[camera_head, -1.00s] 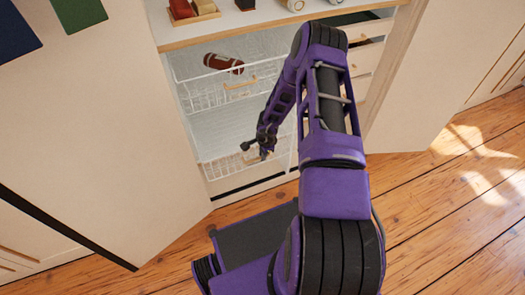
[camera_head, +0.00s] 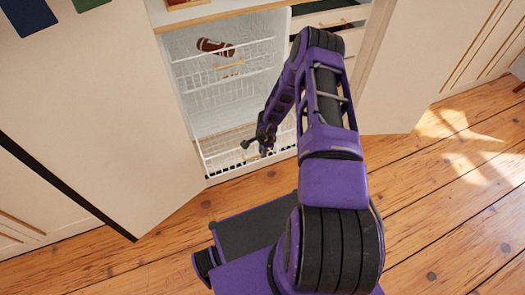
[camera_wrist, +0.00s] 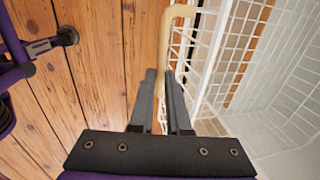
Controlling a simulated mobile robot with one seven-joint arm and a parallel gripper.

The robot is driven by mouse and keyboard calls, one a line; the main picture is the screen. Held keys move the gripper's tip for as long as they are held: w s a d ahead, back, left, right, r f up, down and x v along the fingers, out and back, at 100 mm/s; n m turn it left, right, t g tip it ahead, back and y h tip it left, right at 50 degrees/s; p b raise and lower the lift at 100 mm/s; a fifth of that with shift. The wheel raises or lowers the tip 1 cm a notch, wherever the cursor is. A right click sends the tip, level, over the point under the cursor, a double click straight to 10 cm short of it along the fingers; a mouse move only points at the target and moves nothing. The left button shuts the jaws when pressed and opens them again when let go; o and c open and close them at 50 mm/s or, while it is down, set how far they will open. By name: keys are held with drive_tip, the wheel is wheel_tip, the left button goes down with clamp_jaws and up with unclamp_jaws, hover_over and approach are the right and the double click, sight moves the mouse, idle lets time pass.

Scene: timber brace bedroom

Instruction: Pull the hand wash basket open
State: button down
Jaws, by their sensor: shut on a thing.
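The lower white wire basket (camera_head: 222,158) sits low in the open cabinet and stands out from it at the front. Its rim and mesh also show at the right of the wrist view (camera_wrist: 238,45). Its light wooden handle (camera_wrist: 165,45) runs between the two dark fingers of my gripper (camera_wrist: 161,74). My gripper is shut on this handle. In the head view my gripper (camera_head: 265,150) is at the basket's front, partly hidden by its own wrist. No label on the basket can be read.
Cabinet doors stand open on the left (camera_head: 95,130) and right (camera_head: 415,65). Wooden floor (camera_head: 455,215) is clear in front.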

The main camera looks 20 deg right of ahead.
idle(0.4)
drive_tip(key=c, duration=1.2)
unclamp_jaws()
drive_tip(key=shift+o, duration=0.2)
drive_tip(key=shift+r, duration=0.1)
drive_tip(key=s+r+p, duration=0.1)
drive_tip(key=r, duration=0.7)
drive_tip(key=s+r+p, duration=0.2)
drive_tip(key=r, duration=0.7)
drive_tip(key=shift+s, duration=0.25)
drive_tip(key=shift+w, duration=0.1)
